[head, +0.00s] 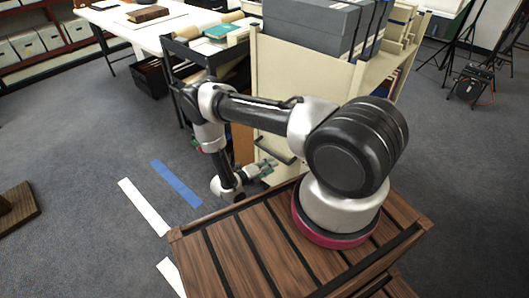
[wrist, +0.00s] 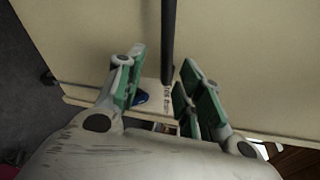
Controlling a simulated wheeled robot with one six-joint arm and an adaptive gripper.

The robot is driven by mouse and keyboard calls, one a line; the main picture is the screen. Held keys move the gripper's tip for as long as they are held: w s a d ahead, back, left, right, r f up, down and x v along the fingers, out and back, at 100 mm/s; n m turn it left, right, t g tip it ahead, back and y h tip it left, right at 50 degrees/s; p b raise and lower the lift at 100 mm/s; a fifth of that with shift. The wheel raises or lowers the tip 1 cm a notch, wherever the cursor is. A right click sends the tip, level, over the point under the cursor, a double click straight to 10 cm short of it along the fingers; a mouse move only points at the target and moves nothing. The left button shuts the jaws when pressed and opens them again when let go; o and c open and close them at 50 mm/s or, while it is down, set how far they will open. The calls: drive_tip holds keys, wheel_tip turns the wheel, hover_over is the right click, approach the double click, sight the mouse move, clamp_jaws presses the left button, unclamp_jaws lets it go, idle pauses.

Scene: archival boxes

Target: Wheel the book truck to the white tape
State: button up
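The book truck (head: 290,70) is cream, with grey boxes on top, and stands beyond my arm. Its end panel faces me and carries a dark bar handle (head: 278,150). My gripper (head: 268,164) is low in front of this panel, at the handle. In the wrist view the dark handle (wrist: 168,35) passes between the green-padded fingers of my gripper (wrist: 163,62), which are open with gaps beside the bar. The cream panel (wrist: 240,60) fills much of that view. White tape (head: 143,207) lies on the floor at left, with another white piece (head: 169,275) nearer, partly hidden.
A blue tape strip (head: 177,183) lies beside the white one. A black cart (head: 190,55) stands close to the truck's left, near a white table (head: 110,22). A wooden object (head: 16,210) is at far left. Tripods (head: 470,60) stand at right. Grey carpet is clear at left.

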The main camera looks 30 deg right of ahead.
sight(271, 153)
drive_tip(key=w+a+n+t, duration=0.2)
drive_tip(key=w+n, duration=0.2)
drive_tip(key=shift+n, duration=0.3)
drive_tip(key=x, duration=0.7)
drive_tip(key=shift+w+d+r, duration=0.2)
drive_tip(key=shift+w+r, duration=0.1)
drive_tip(key=shift+w, duration=0.1)
clamp_jaws()
